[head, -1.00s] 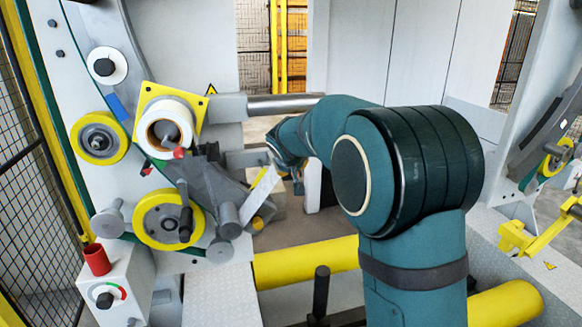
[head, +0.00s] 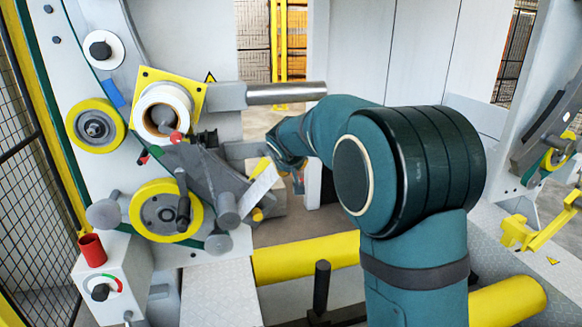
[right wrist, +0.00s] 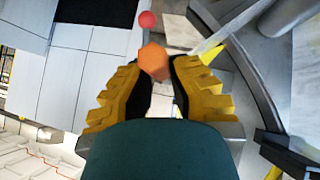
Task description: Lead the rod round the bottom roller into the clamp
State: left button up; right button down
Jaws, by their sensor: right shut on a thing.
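My right gripper (right wrist: 163,85) is shut on an orange six-sided piece, which I take for the rod's end (right wrist: 153,62). In the head view the gripper (head: 299,180) is small and dark, right of the ring machine. The rod's full length cannot be made out. The bottom roller (head: 139,205), a yellow-rimmed wheel with a grey hub, sits low on the machine, left of the gripper and apart from it. A dark bracket with red bits (head: 144,158) lies above it; I cannot tell whether this is the clamp. My left gripper is out of view.
A white roll (head: 150,100) on a yellow plate and another yellow wheel (head: 95,125) sit above the bottom roller. A pale flat bar (head: 262,183) lies close left of my gripper. A yellow beam (head: 305,258) crosses below. A red-topped control box stands lower left.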

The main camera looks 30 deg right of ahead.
jog(key=c, duration=1)
grip_release()
jog(key=v, duration=1.2)
